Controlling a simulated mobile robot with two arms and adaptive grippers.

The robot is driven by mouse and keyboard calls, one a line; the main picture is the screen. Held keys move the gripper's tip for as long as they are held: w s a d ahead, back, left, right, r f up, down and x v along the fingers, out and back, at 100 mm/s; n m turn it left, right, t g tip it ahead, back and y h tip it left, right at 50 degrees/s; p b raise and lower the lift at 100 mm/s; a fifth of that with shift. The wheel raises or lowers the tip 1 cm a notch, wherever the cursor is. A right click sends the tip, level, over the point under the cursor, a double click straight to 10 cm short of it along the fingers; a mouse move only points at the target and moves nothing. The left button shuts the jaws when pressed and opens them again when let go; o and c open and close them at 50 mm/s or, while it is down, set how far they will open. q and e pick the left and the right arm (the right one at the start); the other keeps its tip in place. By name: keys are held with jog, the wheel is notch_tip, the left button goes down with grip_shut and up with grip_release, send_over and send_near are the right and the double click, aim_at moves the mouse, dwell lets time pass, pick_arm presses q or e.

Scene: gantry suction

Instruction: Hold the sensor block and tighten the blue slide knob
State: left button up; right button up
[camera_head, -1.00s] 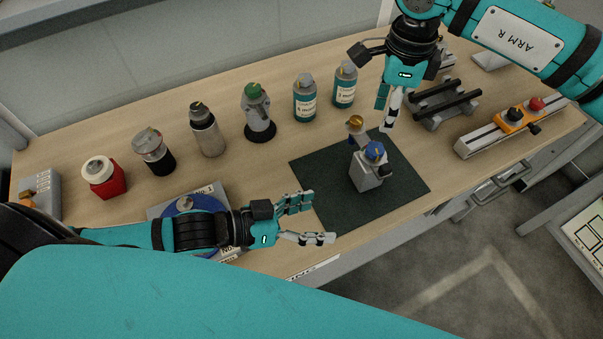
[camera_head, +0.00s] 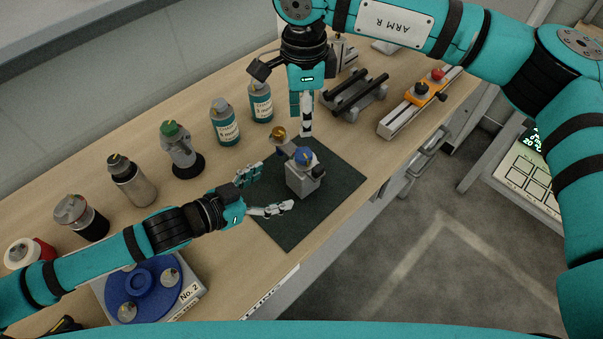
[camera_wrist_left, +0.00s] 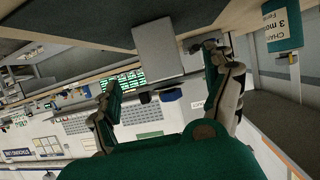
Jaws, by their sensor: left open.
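The sensor block (camera_head: 302,183) is a pale grey block standing upright on the dark green mat (camera_head: 335,204), with the blue slide knob (camera_head: 303,156) on top. My left gripper (camera_head: 270,191) is open and empty, with its fingertips just left of the block and pointing at it. In the left wrist view, which is upside down, the grey block (camera_wrist_left: 158,53) shows ahead between the spread fingers, apart from them. My right gripper (camera_head: 302,116) hangs pointing down behind the block, above the blue knob's level. Its fingers are seen nearly edge-on, so their opening is unclear.
A brass-coloured knob (camera_head: 278,133) stands just behind the block. Bottles (camera_head: 224,124) and other containers line the back and left. A blue round fixture (camera_head: 140,291) lies front left. A rail with an orange carriage (camera_head: 418,94) and a black-barred stand (camera_head: 355,97) are at right.

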aim_at(303, 175)
pick_arm(q)
jog(key=x, duration=1)
jog(key=shift+w+d+f, duration=0.1)
jog(key=shift+c, duration=0.4)
jog(key=shift+c, duration=1)
grip_shut()
